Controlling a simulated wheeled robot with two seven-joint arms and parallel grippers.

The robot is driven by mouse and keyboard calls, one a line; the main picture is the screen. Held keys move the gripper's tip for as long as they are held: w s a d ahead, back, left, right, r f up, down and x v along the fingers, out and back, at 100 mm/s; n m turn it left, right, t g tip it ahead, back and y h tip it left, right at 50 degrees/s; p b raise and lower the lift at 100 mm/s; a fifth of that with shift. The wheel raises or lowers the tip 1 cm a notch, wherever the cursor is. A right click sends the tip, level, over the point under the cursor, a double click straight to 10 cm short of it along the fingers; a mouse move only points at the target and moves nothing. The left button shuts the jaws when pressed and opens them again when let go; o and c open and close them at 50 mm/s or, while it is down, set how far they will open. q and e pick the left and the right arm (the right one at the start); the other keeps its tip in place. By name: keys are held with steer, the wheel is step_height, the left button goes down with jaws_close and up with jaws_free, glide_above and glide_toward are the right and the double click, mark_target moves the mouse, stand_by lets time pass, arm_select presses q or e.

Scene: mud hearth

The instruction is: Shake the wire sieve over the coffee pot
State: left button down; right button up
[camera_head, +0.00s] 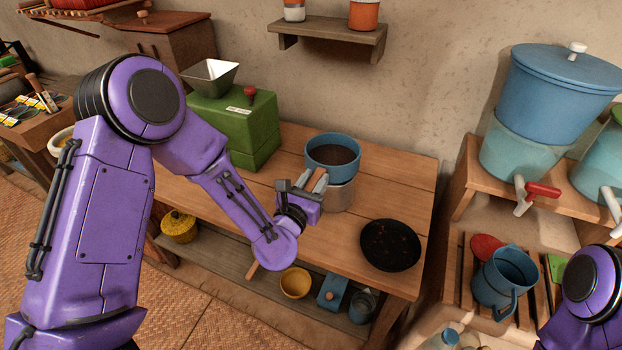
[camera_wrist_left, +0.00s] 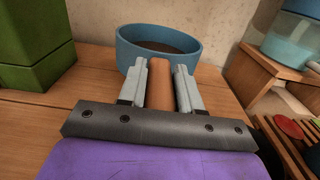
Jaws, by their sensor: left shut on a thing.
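The wire sieve (camera_head: 333,147) has a round blue rim and a dark brown content or mesh inside; its brown handle (camera_wrist_left: 160,84) points towards me. My left gripper (camera_head: 306,183) is shut on that handle, one finger on each side. In the left wrist view the blue rim (camera_wrist_left: 128,53) is just beyond the fingertips. A grey metal vessel (camera_head: 340,196), seemingly the coffee pot, stands on the table directly under the sieve. Its mouth is hidden, and I cannot tell whether the sieve touches it. My right gripper is out of view.
A green grinder (camera_head: 240,130) with a metal hopper stands left of the sieve. A black pan (camera_head: 391,245) lies on the wooden table (camera_head: 400,180) to the right. A blue jug (camera_head: 505,280) sits on a slatted rack. A small wall shelf (camera_head: 330,32) is above.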

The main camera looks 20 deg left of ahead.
arm_select(q)
steer(key=shift+s+a+r, duration=0.15)
steer(key=shift+s+r, duration=0.1)
steer(key=shift+s, duration=0.35)
steer(key=shift+w+d, duration=0.2)
steer(key=shift+s+a, duration=0.1)
stand_by(1.4)
